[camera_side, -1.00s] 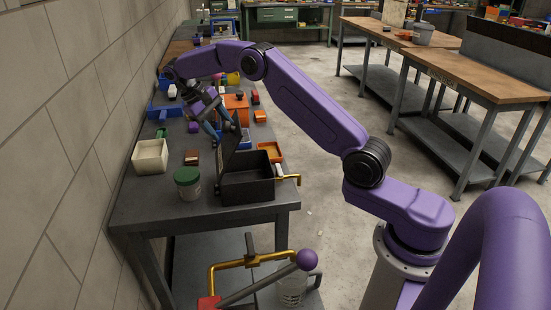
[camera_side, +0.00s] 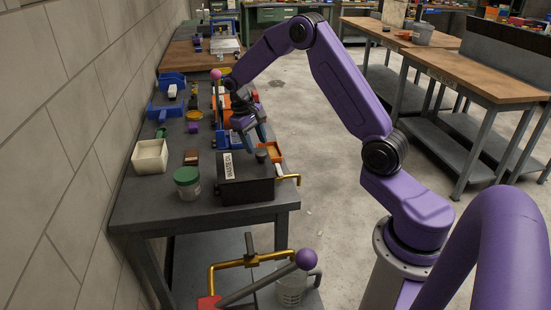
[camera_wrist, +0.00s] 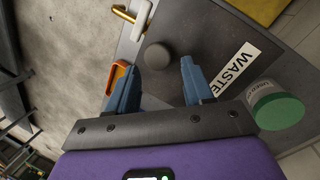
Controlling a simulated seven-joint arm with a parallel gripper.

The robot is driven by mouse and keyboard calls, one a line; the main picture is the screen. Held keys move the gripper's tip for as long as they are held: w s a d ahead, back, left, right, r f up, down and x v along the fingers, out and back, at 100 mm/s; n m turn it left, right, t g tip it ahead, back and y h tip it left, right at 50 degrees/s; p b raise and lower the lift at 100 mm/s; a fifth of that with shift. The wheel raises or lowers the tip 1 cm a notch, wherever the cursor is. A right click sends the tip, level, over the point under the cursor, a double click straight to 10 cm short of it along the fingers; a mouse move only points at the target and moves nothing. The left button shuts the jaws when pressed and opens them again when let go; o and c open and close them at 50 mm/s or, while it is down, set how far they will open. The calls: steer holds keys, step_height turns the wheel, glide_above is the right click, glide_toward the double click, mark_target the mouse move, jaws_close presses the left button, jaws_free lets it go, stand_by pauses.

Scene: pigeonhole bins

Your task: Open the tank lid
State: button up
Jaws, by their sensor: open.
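The tank (camera_side: 248,191) is a dark box near the front right corner of the grey bench. Its lid (camera_side: 243,163) lies flat and shut on top, with a white waste oil label (camera_side: 228,166) and a round dark knob (camera_side: 261,156). In the wrist view the lid (camera_wrist: 185,50) lies below my fingers, with the knob (camera_wrist: 158,56) just beyond and between the fingertips and the label (camera_wrist: 238,68) to the right. My gripper (camera_side: 250,136) is open and empty above the lid's far edge; its blue fingers (camera_wrist: 160,78) are spread. I cannot tell whether they touch the lid.
A green-lidded jar (camera_side: 187,182) stands left of the tank, and it also shows in the wrist view (camera_wrist: 277,108). A cream bin (camera_side: 150,157) is behind it. A brass tap (camera_side: 290,179) sticks out at the tank's right.

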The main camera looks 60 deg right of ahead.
mark_target(262, 153)
steer(key=f, duration=0.1)
steer(key=s+d+f+t+y, duration=0.1)
steer(key=f+t+y, duration=0.1)
steer(key=shift+s+d+f, duration=0.2)
steer(key=shift+d, duration=0.05)
step_height(262, 153, up, 18)
steer(key=s+a+f+n, duration=0.2)
steer(key=s+a+n, duration=0.7)
steer(key=s+a, duration=1)
steer(key=shift+a+f, duration=0.15)
steer(key=shift+a, duration=0.9)
